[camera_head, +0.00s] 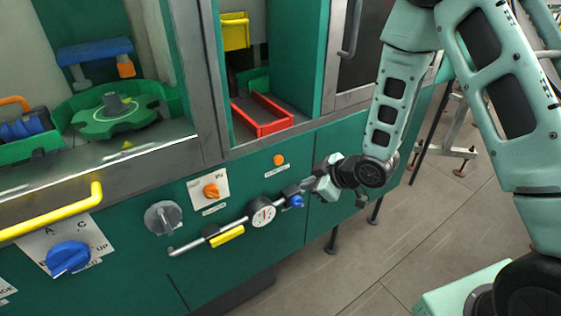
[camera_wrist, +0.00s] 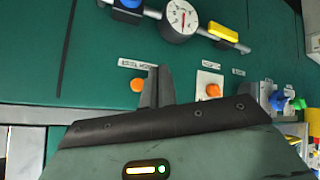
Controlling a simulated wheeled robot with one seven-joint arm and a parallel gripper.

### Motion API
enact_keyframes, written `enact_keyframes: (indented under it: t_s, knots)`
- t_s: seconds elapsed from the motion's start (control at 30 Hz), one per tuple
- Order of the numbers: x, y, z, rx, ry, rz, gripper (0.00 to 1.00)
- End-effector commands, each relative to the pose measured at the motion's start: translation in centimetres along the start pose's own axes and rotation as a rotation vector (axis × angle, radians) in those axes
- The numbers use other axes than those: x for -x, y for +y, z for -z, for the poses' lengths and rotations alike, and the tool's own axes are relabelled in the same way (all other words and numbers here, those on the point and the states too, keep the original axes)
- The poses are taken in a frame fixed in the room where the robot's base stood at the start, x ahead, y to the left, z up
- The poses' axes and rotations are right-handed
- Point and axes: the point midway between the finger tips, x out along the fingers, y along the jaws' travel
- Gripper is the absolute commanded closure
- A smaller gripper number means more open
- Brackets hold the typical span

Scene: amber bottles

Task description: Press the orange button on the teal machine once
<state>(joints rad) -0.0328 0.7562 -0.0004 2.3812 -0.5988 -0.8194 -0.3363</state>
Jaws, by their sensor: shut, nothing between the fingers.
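The teal machine (camera_head: 330,150) has a small round orange button (camera_head: 278,160) on its front panel, above a small white label. The button also shows in the wrist view (camera_wrist: 137,86), just left of my fingertips. My gripper (camera_head: 306,185) is shut and empty, in front of the panel to the lower right of the button in the head view. In the wrist view my dark fingers (camera_wrist: 160,76) point at the panel beside the button. I cannot tell whether a fingertip touches the panel; the button's face is uncovered in both views.
An orange knob (camera_head: 211,190) on a white plate is left of the button. Below run a metal pipe with a round gauge (camera_head: 262,212), a blue fitting (camera_head: 295,201) and a yellow handle (camera_head: 227,237). A grey knob (camera_head: 163,217) is further left. Open floor (camera_head: 400,230) lies to the right.

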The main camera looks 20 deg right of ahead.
Motion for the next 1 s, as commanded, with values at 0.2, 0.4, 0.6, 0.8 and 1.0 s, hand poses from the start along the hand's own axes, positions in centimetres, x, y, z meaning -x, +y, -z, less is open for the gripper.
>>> enact_keyframes:
  t_s: [0.2,0.4,0.6,0.8,1.0]
  knots:
    - [-1.0,0.8,1.0,0.002,0.001,0.000,1.00]
    - [-3.0,2.3,2.4,0.001,0.000,0.000,1.00]
    - [-4.8,3.5,3.6,0.000,0.002,0.000,1.00]
    - [-5.8,4.2,4.3,0.000,0.000,0.000,1.00]
    - [-6.1,4.4,4.4,-0.001,-0.001,0.000,1.00]
